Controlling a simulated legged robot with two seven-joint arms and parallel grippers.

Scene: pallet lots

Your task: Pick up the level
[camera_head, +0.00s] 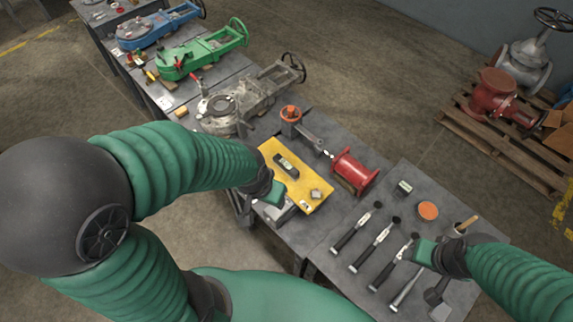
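A small dark oblong tool (286,166) with a pale mark, which looks like the level, lies flat on a yellow board (312,187) on the grey workbench. My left gripper (275,192) is over the board's lower left edge, just below the dark tool in the picture. Its green fingertip shows, but the gap between its fingers does not. My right gripper (426,252) is above the right part of the bench, over the row of hand tools. Its finger gap is also unclear.
Several long-handled tools (375,246) lie in a row on the right bench. Green (200,54) and blue (158,27) valves sit on far tables. Pallets hold red valve parts (493,97).

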